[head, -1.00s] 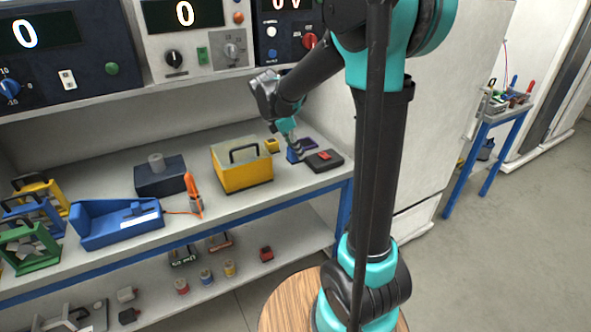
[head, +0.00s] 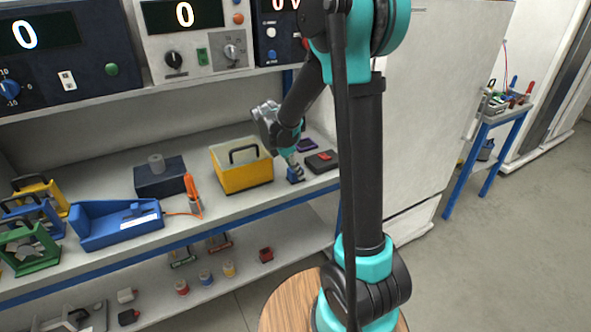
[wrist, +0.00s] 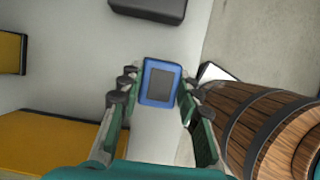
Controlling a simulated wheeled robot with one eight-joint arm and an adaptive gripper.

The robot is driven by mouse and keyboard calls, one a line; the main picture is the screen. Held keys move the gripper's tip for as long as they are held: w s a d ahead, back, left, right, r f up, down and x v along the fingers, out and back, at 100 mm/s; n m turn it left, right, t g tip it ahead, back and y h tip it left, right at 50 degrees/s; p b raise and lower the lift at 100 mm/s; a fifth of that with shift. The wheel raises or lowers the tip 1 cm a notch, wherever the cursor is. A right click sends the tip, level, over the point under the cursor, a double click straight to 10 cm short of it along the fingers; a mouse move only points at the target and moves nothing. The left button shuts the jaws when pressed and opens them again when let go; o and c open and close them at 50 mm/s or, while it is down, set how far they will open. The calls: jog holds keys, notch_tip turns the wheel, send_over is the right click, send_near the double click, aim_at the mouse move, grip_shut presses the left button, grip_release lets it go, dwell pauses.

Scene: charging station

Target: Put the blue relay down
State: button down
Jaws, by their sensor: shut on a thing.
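The blue relay (head: 295,174) is a small blue block with a grey face, seen from above in the wrist view (wrist: 161,82). My gripper (head: 293,168) is shut on it, with one finger on each side, which also shows in the wrist view (wrist: 156,91). In the head view the relay is low at the front of the upper bench (head: 240,207), right of the yellow box with a handle (head: 243,172). I cannot tell whether its underside touches the bench. My wrist hides part of the bench behind it.
A black box with a red top part (head: 321,161) lies just right of the relay, and a flat purple piece (head: 306,145) lies behind. An orange-handled tool (head: 193,193) and a blue tray (head: 118,223) are further left. The bench's front edge is close to the relay.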

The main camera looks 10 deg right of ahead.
jog(key=c, duration=1.1)
grip_release()
jog(key=shift+o, duration=0.2)
jog(key=v, duration=1.2)
jog(key=s+d+f+m+t+y, duration=0.1)
jog(key=s+d+f+m, duration=0.1)
jog(key=s+f+m, duration=0.2)
jog(key=s+d+f+m+t+y, duration=0.1)
jog(key=s+d+f+m, duration=0.2)
jog(key=s+m, duration=0.6)
jog(key=s+d+f+m+y, duration=0.2)
jog(key=s+d+f+m, duration=0.1)
jog(key=s+f+m, duration=0.3)
jog(key=s+m, duration=0.1)
jog(key=m, duration=0.1)
jog(key=shift+s+m+t, duration=0.3)
jog(key=shift+t, duration=0.1)
jog(key=shift+d, duration=0.15)
